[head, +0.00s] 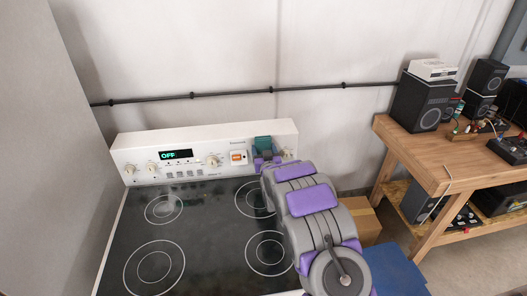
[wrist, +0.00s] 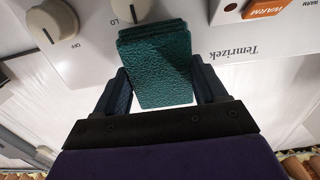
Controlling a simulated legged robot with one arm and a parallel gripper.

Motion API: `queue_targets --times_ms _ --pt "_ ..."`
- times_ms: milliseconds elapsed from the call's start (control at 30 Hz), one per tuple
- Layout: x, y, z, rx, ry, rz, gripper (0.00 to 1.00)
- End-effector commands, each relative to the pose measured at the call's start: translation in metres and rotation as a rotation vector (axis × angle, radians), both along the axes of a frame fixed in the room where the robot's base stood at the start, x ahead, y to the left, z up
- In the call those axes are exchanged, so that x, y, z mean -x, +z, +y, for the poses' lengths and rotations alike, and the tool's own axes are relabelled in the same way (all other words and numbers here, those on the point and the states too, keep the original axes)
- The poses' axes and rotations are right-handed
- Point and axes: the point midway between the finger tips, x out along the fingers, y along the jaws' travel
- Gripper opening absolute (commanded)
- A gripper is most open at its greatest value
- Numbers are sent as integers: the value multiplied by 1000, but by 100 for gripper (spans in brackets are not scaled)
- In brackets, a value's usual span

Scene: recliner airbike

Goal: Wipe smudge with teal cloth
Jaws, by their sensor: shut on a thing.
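My gripper (wrist: 160,92) is shut on a teal cloth (wrist: 158,65), which looks like a folded, textured pad between the two fingers in the wrist view. In the head view the teal cloth (head: 263,142) is in front of the right part of the stove's white control panel (head: 222,135). My arm reaches over the right side of the stove. In the wrist view the cloth partly covers a knob (wrist: 130,8) marked LO. Whether the cloth touches the panel I cannot tell. I make out no smudge in either view; the cloth or my arm may hide it.
The black glass cooktop (head: 200,235) with ring markings is bare where it shows. A wooden bench (head: 440,170) with speakers stands at right. A cardboard box (head: 361,217) lies between the stove and bench.

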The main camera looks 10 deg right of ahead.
Motion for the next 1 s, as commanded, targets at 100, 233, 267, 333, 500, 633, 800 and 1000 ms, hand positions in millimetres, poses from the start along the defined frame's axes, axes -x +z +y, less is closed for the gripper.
queue_targets --times_ms 100,233,267,333,500,633,800,1000 --pt "-1 0 0 0 0 0 43" --pt "-2 0 0 0 0 0 43" --pt "-3 0 0 0 0 0 43" --pt "-4 0 0 0 0 1 43" --pt "-7 0 0 0 0 1 43" --pt "-9 0 0 0 0 0 43" --pt "-13 0 0 0 0 -2 43" --pt "-16 1 0 0 0 -3 43"
